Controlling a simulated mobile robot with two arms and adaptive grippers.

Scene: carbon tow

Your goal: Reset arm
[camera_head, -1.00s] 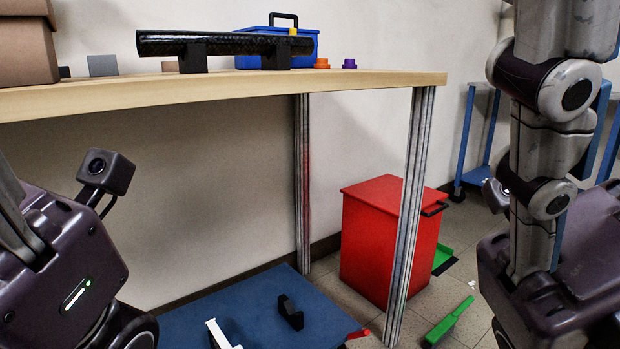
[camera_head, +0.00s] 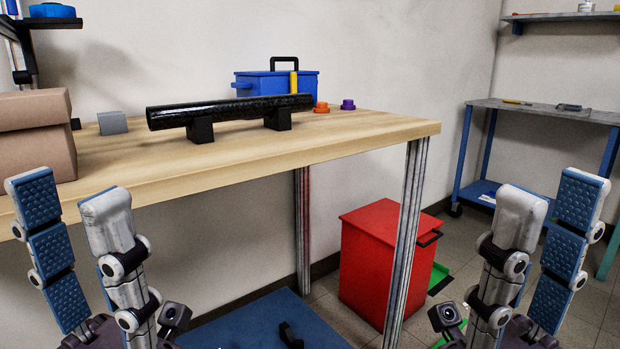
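My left gripper (camera_head: 82,228) is at the lower left in the head view, fingers pointing up, in front of the table's left part. Its two fingers, with blue textured pads, are spread apart with nothing between them. My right gripper (camera_head: 550,218) is at the lower right, also fingers up, spread and empty, in front of the floor to the right of the table. A black glossy carbon tube (camera_head: 228,110) lies on two black supports (camera_head: 200,131) on the wooden table (camera_head: 360,124). Neither gripper touches it.
Cardboard boxes (camera_head: 38,112) stand at the table's left, and a blue toolbox (camera_head: 275,84) behind the tube. A red bin (camera_head: 375,262) stands beside the table leg (camera_head: 407,235). A blue-legged side table (camera_head: 540,111) is at the back right. A blue mat (camera_head: 245,325) lies below.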

